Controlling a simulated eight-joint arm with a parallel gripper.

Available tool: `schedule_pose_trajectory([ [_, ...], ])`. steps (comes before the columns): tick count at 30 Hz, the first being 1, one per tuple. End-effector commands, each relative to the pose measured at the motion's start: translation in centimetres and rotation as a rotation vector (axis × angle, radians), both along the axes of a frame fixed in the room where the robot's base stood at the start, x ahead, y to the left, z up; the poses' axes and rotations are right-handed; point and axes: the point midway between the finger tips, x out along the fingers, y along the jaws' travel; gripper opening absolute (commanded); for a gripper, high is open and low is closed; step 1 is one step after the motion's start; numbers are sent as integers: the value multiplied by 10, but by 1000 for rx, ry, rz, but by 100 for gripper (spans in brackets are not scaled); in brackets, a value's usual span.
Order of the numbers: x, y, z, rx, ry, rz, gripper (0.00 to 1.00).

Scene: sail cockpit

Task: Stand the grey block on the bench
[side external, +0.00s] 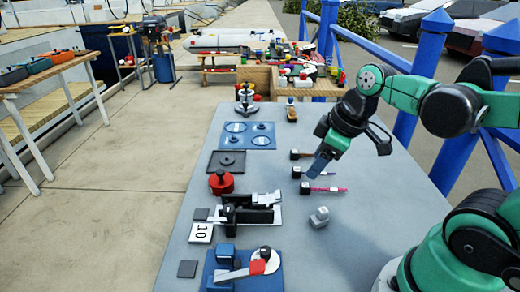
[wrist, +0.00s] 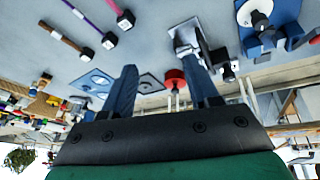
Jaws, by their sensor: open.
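The grey block (side external: 319,217) rests on the grey bench (side external: 360,250), right of the black clamp fixture. It looks like a small stepped or two-part piece; I cannot tell which face it lies on. My gripper (side external: 319,170) is above the bench, behind the block in the side view and clear of it. In the wrist view my gripper (wrist: 160,62) shows two blue fingers spread apart with nothing between them. I cannot make out the grey block in the wrist view.
Black-headed hammer-like tools, one with a magenta handle (side external: 328,190), lie behind the block. A black clamp fixture (side external: 250,212), a red round pot (side external: 221,182) and a blue base with a lever (side external: 245,272) stand to the left. Bench around the block is clear.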

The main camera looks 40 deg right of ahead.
Motion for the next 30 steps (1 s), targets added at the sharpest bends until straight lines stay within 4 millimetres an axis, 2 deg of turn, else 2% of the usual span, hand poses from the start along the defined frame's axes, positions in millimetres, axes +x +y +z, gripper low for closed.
schedule_pose_trajectory([
  [3, 10, 21, 4, 51, -114, -181, 54],
  [9, 19, 38, 10, 146, -224, -340, 54],
  [30, 20, 39, 11, 159, -232, -362, 54],
])
